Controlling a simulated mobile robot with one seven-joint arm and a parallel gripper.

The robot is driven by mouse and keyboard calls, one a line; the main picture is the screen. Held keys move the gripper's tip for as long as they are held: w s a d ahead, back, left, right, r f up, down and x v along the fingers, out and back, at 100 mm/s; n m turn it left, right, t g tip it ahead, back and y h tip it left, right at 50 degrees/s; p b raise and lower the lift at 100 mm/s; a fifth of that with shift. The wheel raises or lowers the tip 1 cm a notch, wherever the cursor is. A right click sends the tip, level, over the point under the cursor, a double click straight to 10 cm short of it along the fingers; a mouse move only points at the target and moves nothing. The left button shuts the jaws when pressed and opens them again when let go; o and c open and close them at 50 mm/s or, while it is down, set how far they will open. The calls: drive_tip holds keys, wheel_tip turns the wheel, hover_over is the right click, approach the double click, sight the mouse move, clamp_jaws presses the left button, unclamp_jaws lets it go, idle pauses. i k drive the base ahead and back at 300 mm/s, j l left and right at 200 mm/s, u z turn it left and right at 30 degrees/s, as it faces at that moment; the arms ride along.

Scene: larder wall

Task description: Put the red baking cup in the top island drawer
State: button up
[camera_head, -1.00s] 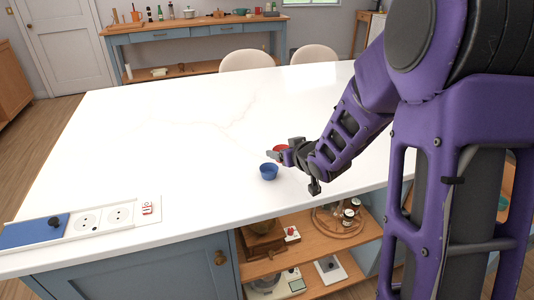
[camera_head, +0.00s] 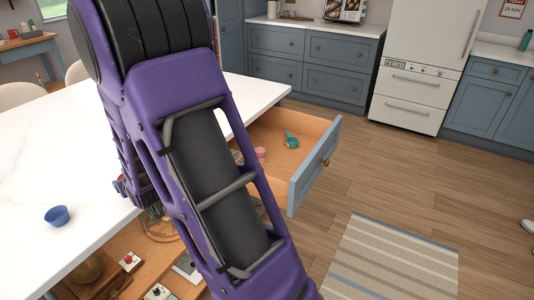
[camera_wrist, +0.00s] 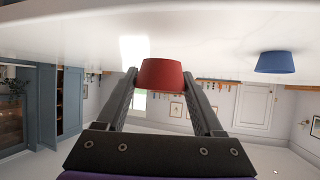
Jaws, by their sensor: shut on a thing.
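The red baking cup (camera_wrist: 162,74) is between the two fingertips of my gripper (camera_wrist: 161,82) in the wrist view, which looks upside down. My gripper is shut on it. The cup is at the white island top in that view; I cannot tell whether it touches it. In the head view my arm hides the cup and most of the gripper. The top island drawer (camera_head: 317,166) stands pulled open at the island's right end. A teal scoop-like thing (camera_head: 291,141) and a pink thing (camera_head: 260,153) lie in it.
A blue cup (camera_head: 57,216) stands on the white island top (camera_head: 40,150); it also shows in the wrist view (camera_wrist: 275,62). An open shelf (camera_head: 140,245) with several things is below. A striped rug (camera_head: 390,258) lies on the floor. The floor beyond the drawer is clear.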

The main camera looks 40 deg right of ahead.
sight(279, 172)
drive_tip(key=i+l, duration=0.1)
drive_tip(key=l, duration=3.3)
drive_tip(key=i, duration=0.05)
